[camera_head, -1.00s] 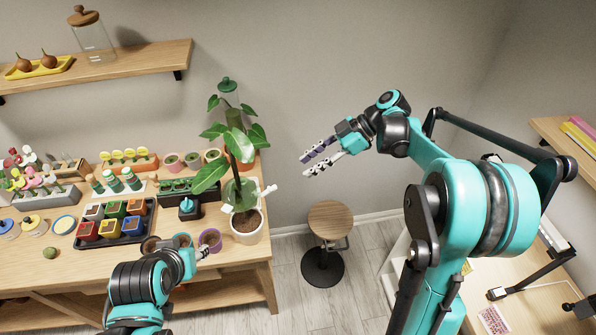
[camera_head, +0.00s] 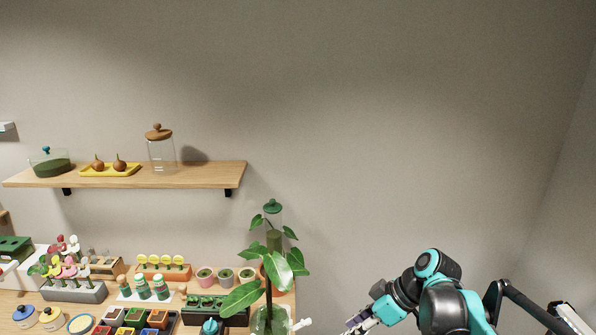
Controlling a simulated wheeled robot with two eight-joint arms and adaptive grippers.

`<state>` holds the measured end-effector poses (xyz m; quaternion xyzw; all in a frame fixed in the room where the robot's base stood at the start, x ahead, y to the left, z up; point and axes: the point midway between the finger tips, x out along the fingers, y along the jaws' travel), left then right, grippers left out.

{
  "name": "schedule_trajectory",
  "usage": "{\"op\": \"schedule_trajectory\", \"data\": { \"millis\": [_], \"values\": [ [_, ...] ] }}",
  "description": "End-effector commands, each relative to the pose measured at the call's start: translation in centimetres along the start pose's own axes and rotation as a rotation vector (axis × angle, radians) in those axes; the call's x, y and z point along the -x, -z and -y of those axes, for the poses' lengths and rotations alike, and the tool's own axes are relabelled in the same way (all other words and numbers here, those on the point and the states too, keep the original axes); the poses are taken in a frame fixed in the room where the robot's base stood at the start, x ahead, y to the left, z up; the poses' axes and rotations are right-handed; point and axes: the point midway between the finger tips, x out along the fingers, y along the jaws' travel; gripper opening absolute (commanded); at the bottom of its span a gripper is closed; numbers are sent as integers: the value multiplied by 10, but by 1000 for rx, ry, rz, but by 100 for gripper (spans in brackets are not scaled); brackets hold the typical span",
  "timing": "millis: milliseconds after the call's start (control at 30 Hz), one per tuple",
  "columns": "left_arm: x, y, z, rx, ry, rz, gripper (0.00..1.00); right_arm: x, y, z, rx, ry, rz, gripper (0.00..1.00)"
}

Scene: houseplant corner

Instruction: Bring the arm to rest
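My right arm comes in at the lower right, teal and black. Its gripper (camera_head: 359,323) is at the bottom edge, in front of the bare wall and right of the tall leafy plant (camera_head: 270,280). The fingers are cut off by the frame edge, so I cannot tell whether they are open. Nothing shows in the visible part of this gripper. My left arm and gripper are out of view.
A wooden shelf (camera_head: 200,176) holds a glass jar (camera_head: 161,155), a yellow tray (camera_head: 84,172) and a green-filled glass dish (camera_head: 50,166). Below, the plant table carries several small pots, green bottles (camera_head: 142,287) and a tray of coloured pots. The wall right of the plant is clear.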

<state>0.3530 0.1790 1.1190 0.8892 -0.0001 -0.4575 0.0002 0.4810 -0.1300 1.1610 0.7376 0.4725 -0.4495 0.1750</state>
Motion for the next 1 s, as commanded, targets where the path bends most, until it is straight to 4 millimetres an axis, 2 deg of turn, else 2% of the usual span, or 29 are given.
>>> {"op": "schedule_trajectory", "data": {
  "millis": [33,200,400,500,700,1000],
  "values": [
    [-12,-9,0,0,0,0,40,-11,-17,13,-80,-57,31,34],
    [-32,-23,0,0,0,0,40,-28,-68,42,-373,-297,76,34],
    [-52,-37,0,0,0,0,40,-44,-126,61,-629,-559,0,34],
    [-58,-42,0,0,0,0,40,-50,-145,65,-707,-643,-60,34],
    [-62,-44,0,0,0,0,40,-53,-159,66,-774,-713,-127,34],
    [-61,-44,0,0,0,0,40,-52,-159,66,-780,-715,-131,34]
  ]
}}
